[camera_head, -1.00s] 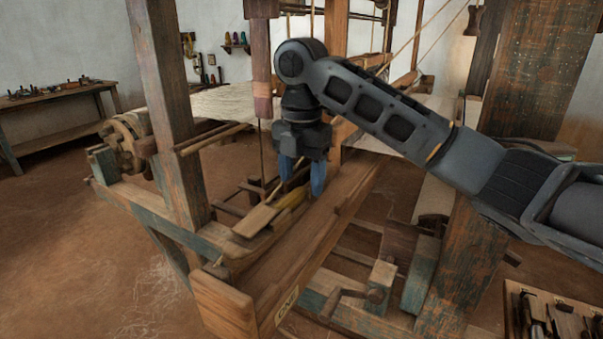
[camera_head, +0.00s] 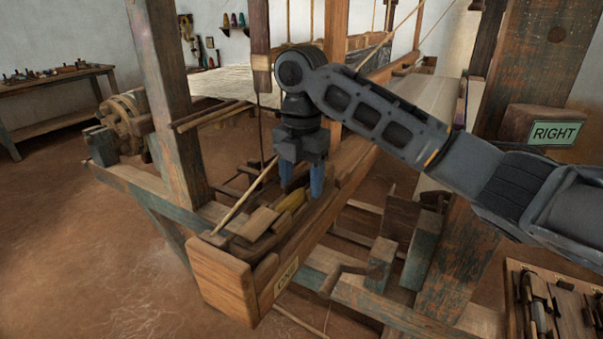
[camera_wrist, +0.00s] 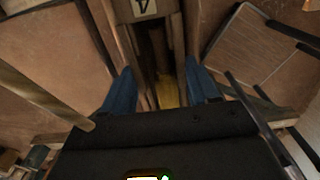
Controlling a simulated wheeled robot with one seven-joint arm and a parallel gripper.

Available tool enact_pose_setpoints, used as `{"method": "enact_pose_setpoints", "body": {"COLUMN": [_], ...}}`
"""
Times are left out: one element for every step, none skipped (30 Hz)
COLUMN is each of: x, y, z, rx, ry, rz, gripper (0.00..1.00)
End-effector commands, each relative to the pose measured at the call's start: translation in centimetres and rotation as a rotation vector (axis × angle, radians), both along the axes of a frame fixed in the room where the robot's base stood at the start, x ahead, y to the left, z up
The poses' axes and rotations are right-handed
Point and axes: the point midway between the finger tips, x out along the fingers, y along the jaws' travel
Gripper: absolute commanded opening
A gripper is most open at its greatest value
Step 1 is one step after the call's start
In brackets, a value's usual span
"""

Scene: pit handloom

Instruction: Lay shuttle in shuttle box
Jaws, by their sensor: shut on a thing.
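The shuttle box is a long wooden trough (camera_head: 225,282) at the near end of the loom's beam, with a small lettered plate on its side. My gripper (camera_head: 302,186) points down over the trough, its blue fingers reaching toward it. The shuttle (camera_head: 290,201) shows as a yellow bobbin part at the fingers; its ends are hidden. In the wrist view the yellow part of the shuttle (camera_wrist: 167,92) lies between the two fingers (camera_wrist: 162,88), with dark wooden walls around it. My gripper is shut on the shuttle. Whether its underside touches the trough floor cannot be told.
A thick loom post (camera_head: 170,100) stands left of the trough, and a post (camera_head: 535,70) with a RIGHT sign (camera_head: 555,132) stands at the right. A tool tray (camera_head: 550,300) sits at bottom right. Open floor lies at left.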

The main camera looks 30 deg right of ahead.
Motion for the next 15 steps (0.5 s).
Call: {"method": "enact_pose_setpoints", "body": {"x": [0.00, 0.01, 0.02, 0.02, 0.02, 0.02, 0.03, 0.04, 0.04, 0.04, 0.04, 0.04, 0.04, 0.04, 0.04], "y": [0.01, 0.01, 0.00, 0.00, 0.00, 0.00, 0.00, 0.00, 0.00, 0.00, 0.00, 0.00, 0.00, 0.00, 0.00], "z": [-0.40, -0.55, -0.70, -0.79, -0.86, -0.94, -0.97, -0.99, -0.99, -1.00, -0.99, -0.98, -0.98, -0.98, -0.98], "rx": [0.001, 0.001, 0.001, 0.001, 0.000, 0.000, 0.000, 0.000, 0.000, 0.000, 0.000, 0.000, 0.000, 0.000, 0.000], "ry": [-0.001, -0.001, -0.001, -0.001, -0.001, -0.001, -0.001, -0.001, -0.001, -0.001, -0.001, -0.001, -0.001, -0.001, -0.001], "rz": [0.000, 0.000, 0.000, 0.000, 0.000, 0.000, 0.000, 0.000, 0.000, 0.000, 0.000, 0.000, 0.000, 0.000, 0.000], "gripper": [0.19, 0.19, 0.19, 0.19, 0.19, 0.19, 0.19, 0.19, 0.19, 0.19, 0.19, 0.19, 0.19, 0.19, 0.60]}}
